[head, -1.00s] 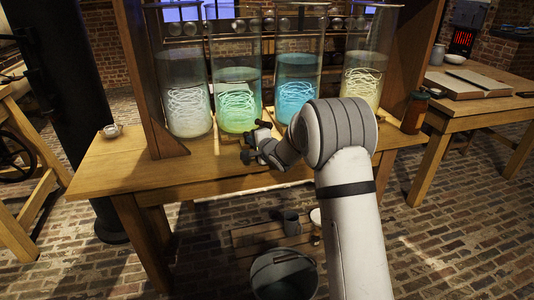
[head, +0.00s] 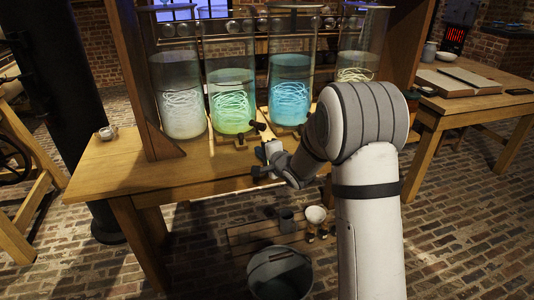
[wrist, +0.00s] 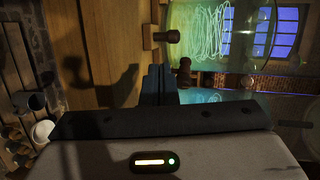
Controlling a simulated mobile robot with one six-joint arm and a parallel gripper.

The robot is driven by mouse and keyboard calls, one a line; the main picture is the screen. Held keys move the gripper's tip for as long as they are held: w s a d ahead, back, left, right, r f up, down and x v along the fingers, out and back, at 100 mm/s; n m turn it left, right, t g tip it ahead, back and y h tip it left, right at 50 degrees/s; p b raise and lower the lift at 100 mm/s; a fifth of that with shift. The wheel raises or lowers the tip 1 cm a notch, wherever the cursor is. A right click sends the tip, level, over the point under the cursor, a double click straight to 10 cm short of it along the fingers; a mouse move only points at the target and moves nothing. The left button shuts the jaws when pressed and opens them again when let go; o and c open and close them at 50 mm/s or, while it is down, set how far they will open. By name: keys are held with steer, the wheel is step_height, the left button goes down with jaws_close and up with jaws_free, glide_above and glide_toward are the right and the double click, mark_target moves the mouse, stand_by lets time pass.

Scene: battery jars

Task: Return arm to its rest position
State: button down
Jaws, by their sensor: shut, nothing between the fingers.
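My arm reaches up from the lower right in the head view, its white and grey links covering part of the rightmost jars. My gripper (head: 261,165) is at the front edge of the wooden bench (head: 110,170), in front of the middle jars. In the wrist view my gripper (wrist: 160,84) shows its dark fingers together and empty. A small wooden tap (wrist: 167,36) is beyond the fingertips, and a second one (wrist: 183,73) is just right of the fingers. I cannot tell the exact gap between fingers and taps.
Glass jars with white (head: 180,95), green (head: 231,98), blue (head: 290,88) and pale yellow (head: 357,62) contents stand on the bench within a wooden frame. A bucket (head: 280,273) is on the brick floor below. A side table (head: 470,105) stands right.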

steer(key=s+d+r+n+g+h+p, duration=0.2)
steer(key=s+d+r+n+h+p, duration=0.15)
steer(key=s+d+r+p, duration=0.4)
steer(key=s+d+r+n+g+h+p, duration=0.2)
steer(key=s+d+r+h+p, duration=0.25)
steer(key=s+r, duration=0.6)
steer(key=s+r+n+g+p, duration=0.3)
steer(key=s+r+p, duration=0.1)
steer(key=s, duration=0.7)
steer(key=s+r+n+g+p, duration=0.3)
steer(key=s+r+n+p, duration=0.1)
steer(key=s, duration=0.8)
steer(key=shift+d+r+g+y+p, duration=0.2)
steer(key=shift+d+g+y+p, duration=0.15)
steer(key=shift+p, duration=0.4)
